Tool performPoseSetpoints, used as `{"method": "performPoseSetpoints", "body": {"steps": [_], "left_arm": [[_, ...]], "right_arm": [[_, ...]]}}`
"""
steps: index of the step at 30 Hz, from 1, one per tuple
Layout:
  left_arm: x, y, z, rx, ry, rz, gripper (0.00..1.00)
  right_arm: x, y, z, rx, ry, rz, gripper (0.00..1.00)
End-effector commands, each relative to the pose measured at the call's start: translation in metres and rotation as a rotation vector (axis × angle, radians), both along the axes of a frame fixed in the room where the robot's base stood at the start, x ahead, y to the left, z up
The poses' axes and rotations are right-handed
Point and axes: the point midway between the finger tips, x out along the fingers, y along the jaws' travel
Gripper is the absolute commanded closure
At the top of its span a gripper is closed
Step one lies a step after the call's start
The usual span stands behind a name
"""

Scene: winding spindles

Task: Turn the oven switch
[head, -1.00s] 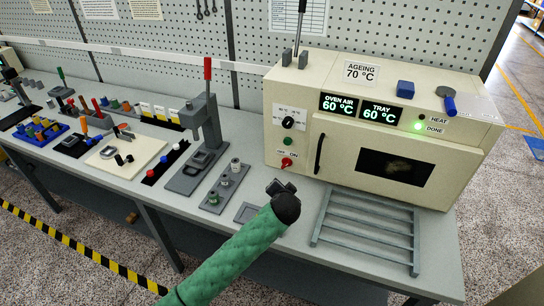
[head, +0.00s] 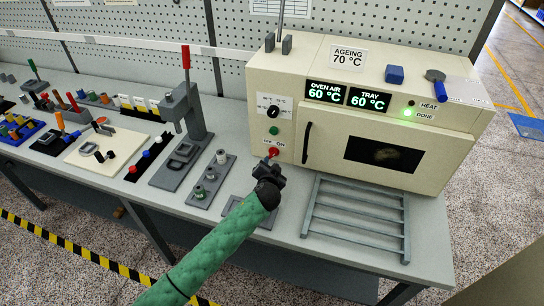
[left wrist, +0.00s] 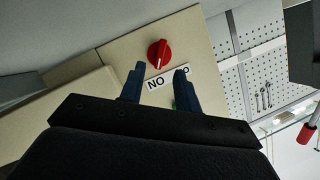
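The cream oven (head: 375,110) stands at the back right of the bench, its displays reading 60 °C for air and tray. Its red switch (head: 272,152) sits low on the front panel's left side, by an OFF/ON label. My left gripper (head: 272,172) is just in front of and below the switch. In the left wrist view the red switch (left wrist: 159,53) shows beyond the two open fingertips (left wrist: 156,70), with a gap between. The fingers are apart and empty. A black dial (head: 273,112) and a green button (head: 273,130) are above the switch. My right gripper is not visible.
A grey wire rack (head: 357,218) lies on the bench before the oven door. The door handle (head: 307,142) is right of the switch. A grey press with a red lever (head: 186,57) and a spindle plate (head: 209,183) stand to the left.

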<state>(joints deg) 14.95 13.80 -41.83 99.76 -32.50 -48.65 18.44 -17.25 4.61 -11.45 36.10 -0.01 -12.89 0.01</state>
Motion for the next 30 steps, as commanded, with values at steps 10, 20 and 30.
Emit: {"method": "performPoseSetpoints", "body": {"steps": [10,20,30], "left_arm": [[0.045,-0.003,-0.011,0.004,0.001,0.001,0.67],[0.060,-0.005,-0.020,0.001,0.001,0.000,0.67],[0.060,-0.004,-0.020,0.001,0.001,0.000,0.91]], "right_arm": [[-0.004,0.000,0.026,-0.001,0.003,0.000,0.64],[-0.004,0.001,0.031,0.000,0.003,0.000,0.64],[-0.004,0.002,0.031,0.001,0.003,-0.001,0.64]]}}
